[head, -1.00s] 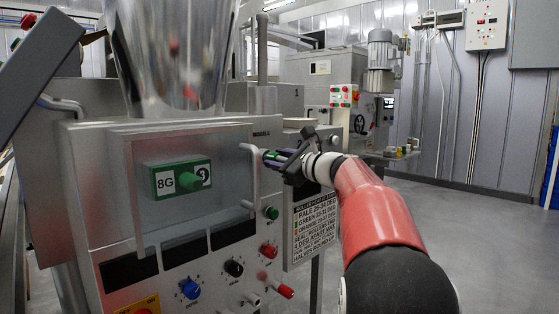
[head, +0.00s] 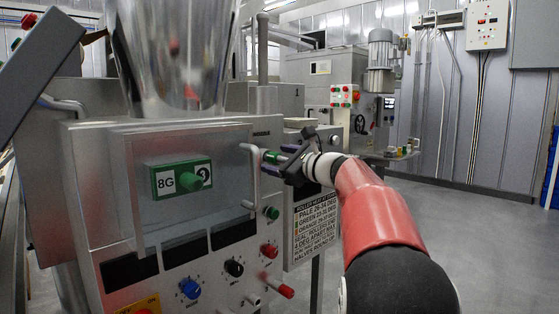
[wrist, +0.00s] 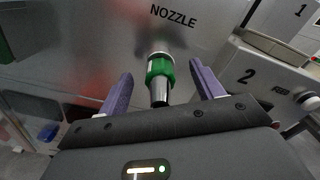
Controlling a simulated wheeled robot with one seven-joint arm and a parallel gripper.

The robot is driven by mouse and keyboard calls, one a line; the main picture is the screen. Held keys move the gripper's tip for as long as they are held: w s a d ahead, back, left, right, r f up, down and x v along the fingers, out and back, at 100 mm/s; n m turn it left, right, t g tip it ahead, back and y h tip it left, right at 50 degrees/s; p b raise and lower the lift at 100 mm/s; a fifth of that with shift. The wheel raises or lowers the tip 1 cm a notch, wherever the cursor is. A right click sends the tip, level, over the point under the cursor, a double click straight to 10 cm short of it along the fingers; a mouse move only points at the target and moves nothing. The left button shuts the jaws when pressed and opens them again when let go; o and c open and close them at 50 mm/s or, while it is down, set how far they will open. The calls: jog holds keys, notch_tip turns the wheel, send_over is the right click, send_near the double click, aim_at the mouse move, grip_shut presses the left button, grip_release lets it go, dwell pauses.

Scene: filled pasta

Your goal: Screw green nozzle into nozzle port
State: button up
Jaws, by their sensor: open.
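The green nozzle (wrist: 160,68) sticks out from the metal panel below the printed word NOZZLE in the wrist view, its dark grey end towards me. A pale ring shows at its base, at the panel; the nozzle port itself is hidden behind it, and I cannot tell how deep the thread sits. My gripper (wrist: 160,87) is open, with one purple finger on each side of the nozzle and a gap on both sides. In the head view the green nozzle (head: 273,157) shows at my gripper (head: 278,160), beside the machine's right front edge.
Coloured knobs, including a red one (head: 268,250), sit below. A printed notice (head: 314,223) hangs under my wrist. Floor at right is clear.

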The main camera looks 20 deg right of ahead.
dwell(0.5)
jog(key=b+v, duration=0.2)
jog(key=v, duration=0.5)
dwell(0.4)
